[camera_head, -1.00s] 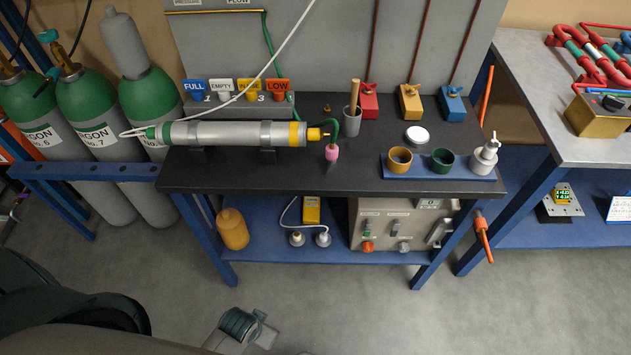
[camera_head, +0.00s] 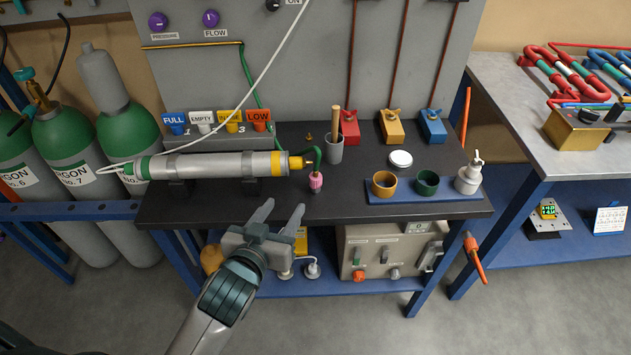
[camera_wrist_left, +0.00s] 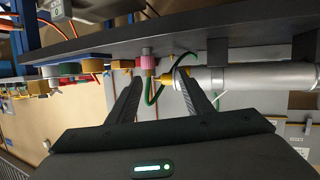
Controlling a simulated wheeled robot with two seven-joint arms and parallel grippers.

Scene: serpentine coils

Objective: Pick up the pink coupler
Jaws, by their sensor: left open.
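The pink coupler (camera_head: 316,182) hangs or stands at the end of a green hose on the black bench top (camera_head: 220,207), just right of the yellow end of a grey cylinder (camera_head: 215,164). My left gripper (camera_head: 283,212) is open and empty at the bench's front edge, left of and nearer than the coupler. In the left wrist view the pink coupler (camera_wrist_left: 148,62) shows beyond the open fingers of my left gripper (camera_wrist_left: 160,85), roughly between their tips and apart from them. My right gripper is not in view.
A grey cup with a wooden handle (camera_head: 334,150) stands behind the coupler. Bare bench top lies between coupler and tray.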

